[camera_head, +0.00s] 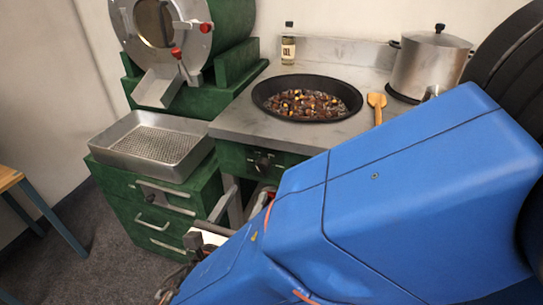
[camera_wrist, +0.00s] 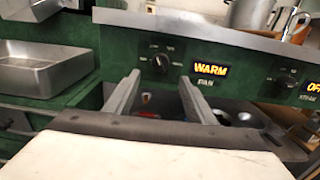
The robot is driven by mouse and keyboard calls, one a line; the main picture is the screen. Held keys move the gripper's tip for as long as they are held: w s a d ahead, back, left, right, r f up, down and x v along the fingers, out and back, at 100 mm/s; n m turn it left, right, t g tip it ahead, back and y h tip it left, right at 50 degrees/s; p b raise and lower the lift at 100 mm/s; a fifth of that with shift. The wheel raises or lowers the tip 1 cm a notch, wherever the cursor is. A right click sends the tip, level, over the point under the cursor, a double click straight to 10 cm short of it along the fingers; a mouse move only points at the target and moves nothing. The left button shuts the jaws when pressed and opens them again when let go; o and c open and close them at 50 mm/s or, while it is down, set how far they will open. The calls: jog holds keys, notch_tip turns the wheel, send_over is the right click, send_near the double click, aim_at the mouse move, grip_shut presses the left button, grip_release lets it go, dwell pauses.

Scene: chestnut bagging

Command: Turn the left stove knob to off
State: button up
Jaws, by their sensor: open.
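The left stove knob (camera_wrist: 160,62) is black and sits on the green front panel, with a lit "WARM" display (camera_wrist: 211,70) and the label "PAN" to its right. The knob also shows in the head view (camera_head: 263,162) below the pan. My gripper (camera_wrist: 160,77) is open and empty. In the wrist view its two grey fingers stand apart, with their tips just below the knob and one to each side. They do not appear to touch it. The knob's exact pointer angle is too small to read.
A right knob (camera_wrist: 287,77) labelled "STEAM" has a display reading "OFF" (camera_wrist: 314,87). A black pan (camera_head: 262,95) of chestnuts, a lidded pot (camera_head: 430,66), an oil bottle (camera_head: 288,46) and a wooden spatula (camera_head: 377,101) stand on the counter. A metal tray (camera_head: 112,150) is at left.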

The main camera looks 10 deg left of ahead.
aim_at(260, 172)
jog(key=w, duration=0.9)
jog(key=shift+w+d, duration=0.1)
jog(key=shift+d, duration=0.25)
jog(key=c, duration=1)
